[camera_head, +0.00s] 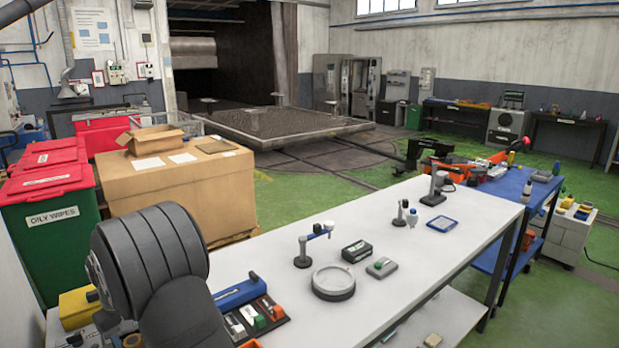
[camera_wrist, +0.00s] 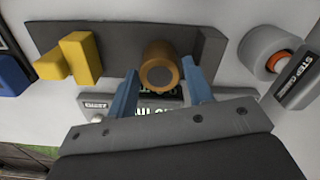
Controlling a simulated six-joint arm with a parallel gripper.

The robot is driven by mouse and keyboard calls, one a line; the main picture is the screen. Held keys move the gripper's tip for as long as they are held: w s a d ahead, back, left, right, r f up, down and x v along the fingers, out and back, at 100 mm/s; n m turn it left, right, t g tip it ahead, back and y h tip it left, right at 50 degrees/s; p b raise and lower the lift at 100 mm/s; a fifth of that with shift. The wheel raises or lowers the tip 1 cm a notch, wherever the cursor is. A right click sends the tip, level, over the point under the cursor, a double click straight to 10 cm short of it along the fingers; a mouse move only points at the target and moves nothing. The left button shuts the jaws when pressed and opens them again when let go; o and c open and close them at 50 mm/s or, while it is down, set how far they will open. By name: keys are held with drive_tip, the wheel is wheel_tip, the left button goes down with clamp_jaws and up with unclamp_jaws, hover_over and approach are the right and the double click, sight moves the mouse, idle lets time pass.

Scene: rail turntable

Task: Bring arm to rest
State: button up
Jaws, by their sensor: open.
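My gripper (camera_wrist: 160,68) shows in the wrist view with its two blue fingers apart. In the head view my dark grey arm links fill the lower left over the near end of the table; the gripper itself does not show there.
In the wrist view, a dark holder (camera_wrist: 120,50) bears a yellow block (camera_wrist: 80,57); a grey roll (camera_wrist: 262,50) lies right. The white table (camera_head: 430,188) holds a round grey dish (camera_head: 333,283), a black box (camera_head: 356,251) and small stands. Red-lidded bins (camera_head: 50,215) stand left.

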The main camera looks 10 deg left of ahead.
wheel_tip(320, 180, up, 4)
drive_tip(key=shift+f, duration=0.25)
drive_tip(key=w+d+r, duration=0.4)
drive_tip(key=d+r, duration=0.3)
drive_tip(key=d, duration=0.4)
drive_tip(key=s+d+f, duration=0.1)
drive_tip(key=s+d, duration=0.2)
drive_tip(key=d, duration=0.8)
drive_tip(key=shift+n, duration=0.4)
drive_tip(key=s+a+f, duration=0.1)
drive_tip(key=a+f, duration=0.1)
drive_tip(key=a, duration=0.1)
drive_tip(key=s+a+f, duration=0.1)
drive_tip(key=a+f, duration=0.1)
drive_tip(key=a, duration=0.1)
drive_tip(key=s+a+f, duration=0.1)
drive_tip(key=a+f, duration=0.2)
drive_tip(key=shift+s+a, duration=0.25)
drive_tip(key=shift+a, duration=0.15)
drive_tip(key=f, duration=0.1)
drive_tip(key=a+f, duration=0.1)
drive_tip(key=f, duration=0.1)
drive_tip(key=shift+s, duration=0.15)
drive_tip(key=shift+f, duration=0.55)
